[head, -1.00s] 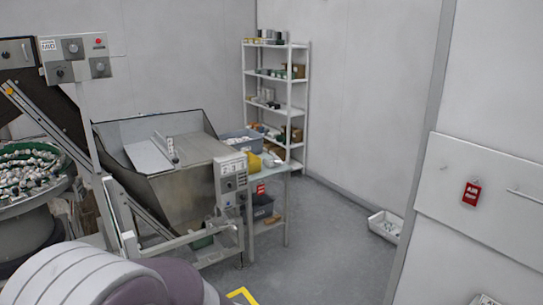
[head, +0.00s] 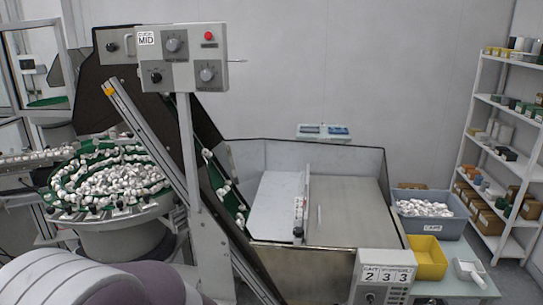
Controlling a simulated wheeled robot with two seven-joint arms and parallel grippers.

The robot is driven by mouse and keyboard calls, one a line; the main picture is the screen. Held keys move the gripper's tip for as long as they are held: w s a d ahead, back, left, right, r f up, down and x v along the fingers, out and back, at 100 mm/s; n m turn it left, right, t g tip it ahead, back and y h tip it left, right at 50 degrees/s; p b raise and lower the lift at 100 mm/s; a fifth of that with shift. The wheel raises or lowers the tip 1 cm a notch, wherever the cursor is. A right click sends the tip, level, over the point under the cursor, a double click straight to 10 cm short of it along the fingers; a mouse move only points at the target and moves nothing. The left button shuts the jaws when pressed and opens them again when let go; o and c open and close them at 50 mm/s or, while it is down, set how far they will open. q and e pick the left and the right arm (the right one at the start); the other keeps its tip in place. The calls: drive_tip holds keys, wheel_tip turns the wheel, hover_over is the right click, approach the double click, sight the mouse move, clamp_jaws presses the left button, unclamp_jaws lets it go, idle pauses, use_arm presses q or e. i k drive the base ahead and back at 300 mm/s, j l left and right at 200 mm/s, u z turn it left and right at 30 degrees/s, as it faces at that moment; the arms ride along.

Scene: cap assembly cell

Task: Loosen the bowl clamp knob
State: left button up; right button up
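A vibratory bowl (head: 112,222) full of white caps on green tracks stands at the left in the head view. The bowl clamp knob cannot be made out for certain. Dark knobs show on a grey control box (head: 181,57) labelled MID, on a post right of the bowl. A white and purple rounded part at the bottom left is mine. Neither gripper is in view.
A metal hopper (head: 352,212) stands right of the inclined conveyor (head: 150,150). A blue-grey bin (head: 442,222) of caps, a yellow bin (head: 428,262) and a white scoop (head: 470,272) sit on a side table. A shelf rack (head: 500,150) stands at the right.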

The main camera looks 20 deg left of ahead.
sight(51, 209)
drive_tip(key=i+j+u, duration=0.25)
drive_tip(key=i+u, duration=0.6)
drive_tip(key=i, duration=0.15)
drive_tip(key=i+u, duration=0.45)
drive_tip(key=i+l, duration=0.05)
